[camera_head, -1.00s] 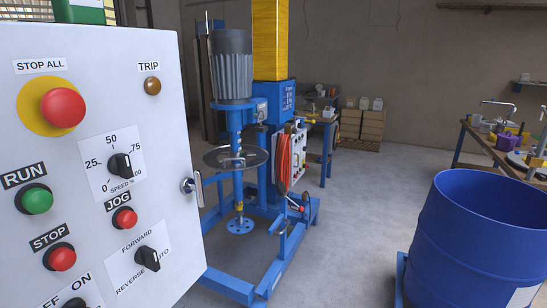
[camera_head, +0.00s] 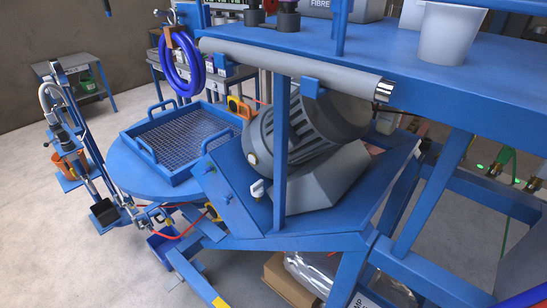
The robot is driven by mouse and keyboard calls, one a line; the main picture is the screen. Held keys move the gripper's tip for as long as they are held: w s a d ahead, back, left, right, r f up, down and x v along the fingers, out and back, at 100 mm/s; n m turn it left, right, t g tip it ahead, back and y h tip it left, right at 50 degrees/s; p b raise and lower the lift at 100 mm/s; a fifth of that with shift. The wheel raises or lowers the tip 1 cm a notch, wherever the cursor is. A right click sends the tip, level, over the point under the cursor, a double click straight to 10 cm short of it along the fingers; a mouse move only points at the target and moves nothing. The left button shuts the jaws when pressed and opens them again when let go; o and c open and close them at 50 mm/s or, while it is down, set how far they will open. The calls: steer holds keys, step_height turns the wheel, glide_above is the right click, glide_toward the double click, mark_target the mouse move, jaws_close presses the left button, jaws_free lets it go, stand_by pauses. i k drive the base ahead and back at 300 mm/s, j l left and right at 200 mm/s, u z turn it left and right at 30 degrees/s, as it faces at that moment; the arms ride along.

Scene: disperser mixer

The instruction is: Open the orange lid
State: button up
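I cannot make out an orange lid for certain in the head view. A small orange bucket-like item (camera_head: 70,163) sits low on a blue stand at the left; whether it has a lid is too small to tell. An orange-yellow handle-like part (camera_head: 240,107) shows beside the mesh tray. My gripper is not in view.
A blue frame with a grey motor (camera_head: 305,128) fills the middle. A blue mesh tray (camera_head: 188,140) rests on a round blue table (camera_head: 130,165). A white bucket (camera_head: 452,33) stands on the upper blue platform (camera_head: 400,65). Open concrete floor (camera_head: 40,260) lies at the lower left.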

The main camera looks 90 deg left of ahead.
mark_target(248, 114)
steer(key=u, duration=1.85)
